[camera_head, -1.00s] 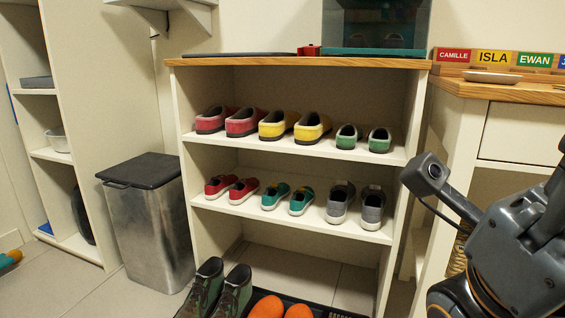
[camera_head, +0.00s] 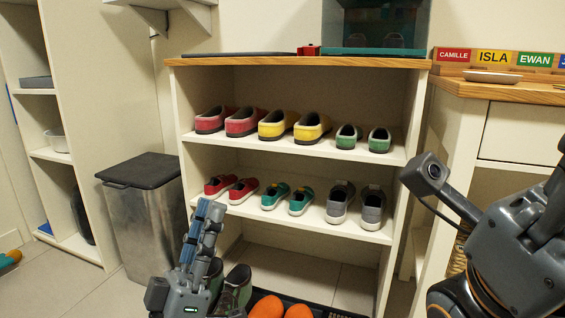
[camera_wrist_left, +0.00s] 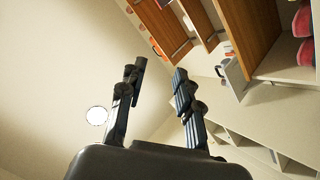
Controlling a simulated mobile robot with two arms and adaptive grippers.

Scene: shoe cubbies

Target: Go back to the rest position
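My left gripper (camera_head: 208,210) is raised in front of the lower part of the shoe rack, fingers pointing up. In the left wrist view its two fingers (camera_wrist_left: 159,72) stand apart with nothing between them, so it is open and empty. My right arm shows at the right edge of the head view, but its gripper fingers do not show. The shoe rack (camera_head: 300,62) holds red-pink shoes (camera_head: 243,122), yellow shoes (camera_head: 312,127) and green shoes (camera_head: 379,140) on top. Small red shoes (camera_head: 243,191), teal shoes (camera_head: 301,201) and grey shoes (camera_head: 372,207) are on the middle shelf.
Dark green boots (camera_head: 238,285) are partly hidden behind my left gripper, beside orange shoes (camera_head: 298,307). A metal bin (camera_head: 145,225) with a dark lid stands left of the rack. A wooden-topped counter (camera_head: 510,92) with name blocks (camera_head: 494,57) is at the right.

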